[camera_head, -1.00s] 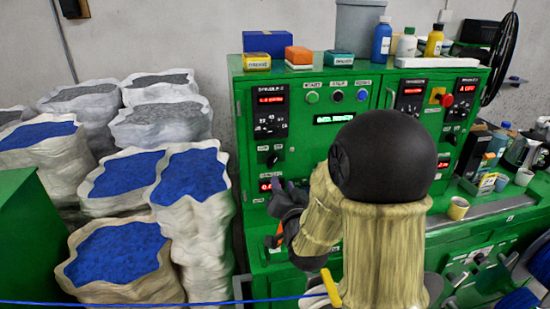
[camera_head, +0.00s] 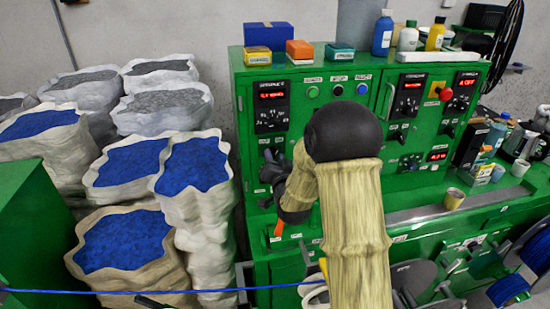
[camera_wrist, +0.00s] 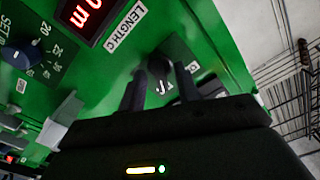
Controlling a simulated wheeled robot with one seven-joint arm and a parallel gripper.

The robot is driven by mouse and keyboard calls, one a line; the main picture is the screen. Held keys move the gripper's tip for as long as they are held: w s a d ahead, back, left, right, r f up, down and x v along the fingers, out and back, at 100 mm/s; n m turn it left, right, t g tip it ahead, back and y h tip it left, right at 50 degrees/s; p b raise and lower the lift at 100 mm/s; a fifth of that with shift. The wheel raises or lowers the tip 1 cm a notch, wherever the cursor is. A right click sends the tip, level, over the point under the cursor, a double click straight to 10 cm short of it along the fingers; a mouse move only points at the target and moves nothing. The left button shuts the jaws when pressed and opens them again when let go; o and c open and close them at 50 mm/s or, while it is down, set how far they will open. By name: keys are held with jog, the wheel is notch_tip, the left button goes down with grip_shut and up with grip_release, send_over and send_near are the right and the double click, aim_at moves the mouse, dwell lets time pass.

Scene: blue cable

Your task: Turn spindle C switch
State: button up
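My gripper (camera_head: 270,164) is at the lower left of the green control panel (camera_head: 330,140), in front of a switch there. In the wrist view its two dark fingers (camera_wrist: 158,88) are apart, and a small black switch knob (camera_wrist: 158,68) shows between and beyond their tips. I cannot tell whether either finger touches the knob. A label reading "LENGTH C" (camera_wrist: 126,27) and a red display sit beside it. In the head view my gripper and arm hide this switch.
A dial (camera_wrist: 22,55) is left of the display in the wrist view. The panel's top holds boxes and bottles, such as a blue bottle (camera_head: 383,34). Sacks of blue granules (camera_head: 125,240) stand left. A blue cable (camera_head: 150,292) crosses low in front. A cup (camera_head: 454,198) stands on the right ledge.

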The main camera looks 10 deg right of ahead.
grip_shut()
jog(key=shift+f+n+b, duration=0.1)
jog(key=shift+n+b, duration=0.2)
jog(key=shift+b, duration=0.35)
jog(key=n+b, duration=0.9)
jog(key=b, duration=0.3)
jog(key=shift+n+b, duration=1)
jog(key=shift+n, duration=0.2)
